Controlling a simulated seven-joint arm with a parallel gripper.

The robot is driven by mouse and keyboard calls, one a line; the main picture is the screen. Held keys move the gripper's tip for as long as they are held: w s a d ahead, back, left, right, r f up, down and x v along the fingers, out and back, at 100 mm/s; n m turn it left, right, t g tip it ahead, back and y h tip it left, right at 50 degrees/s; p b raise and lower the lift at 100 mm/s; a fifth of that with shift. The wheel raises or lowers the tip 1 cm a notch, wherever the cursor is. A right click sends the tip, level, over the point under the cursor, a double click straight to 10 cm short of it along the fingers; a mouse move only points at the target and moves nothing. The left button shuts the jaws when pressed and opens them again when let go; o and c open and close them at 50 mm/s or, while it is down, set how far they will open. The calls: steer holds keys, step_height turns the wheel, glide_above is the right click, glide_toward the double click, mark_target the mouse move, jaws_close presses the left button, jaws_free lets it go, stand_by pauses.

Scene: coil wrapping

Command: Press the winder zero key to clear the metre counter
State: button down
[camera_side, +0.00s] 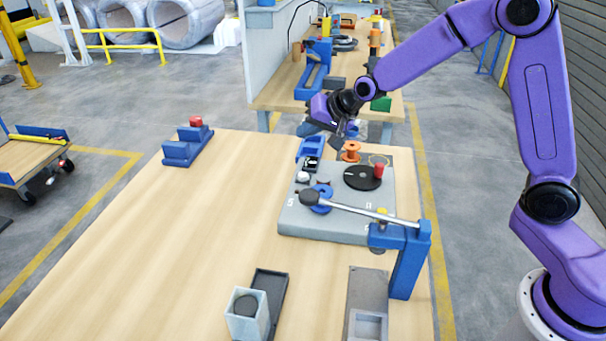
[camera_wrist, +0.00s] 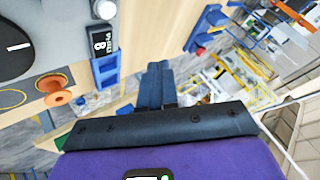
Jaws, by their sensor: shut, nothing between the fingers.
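The grey winder unit (camera_side: 295,221) sits on the wooden table and carries a black turntable disc (camera_side: 358,184) with a red knob. A small black counter display (camera_side: 311,163) is at its far left; it also shows in the wrist view (camera_wrist: 103,40), its digits hard to read. Beside it is a white round button (camera_side: 302,177), also in the wrist view (camera_wrist: 105,9); I cannot read a label on it. My gripper (camera_side: 340,140) is shut and empty, above the far edge of the unit and apart from the counter and button. Its fingers also show in the wrist view (camera_wrist: 155,82).
A blue tray (camera_side: 310,147) and an orange spool (camera_side: 351,152) stand near my gripper. A rod on a blue post (camera_side: 409,262) crosses the unit's near side. A blue block (camera_side: 187,147) is at the left; the table's left middle is clear.

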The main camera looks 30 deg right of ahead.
mark_target(307, 175)
steer(key=shift+f, duration=4.4)
steer(key=shift+f, duration=0.15)
steer(key=shift+f, duration=0.25)
steer(key=shift+f, duration=0.45)
steer(key=shift+r, duration=0.85)
steer(key=shift+r, duration=0.15)
steer(key=shift+r, duration=2.4)
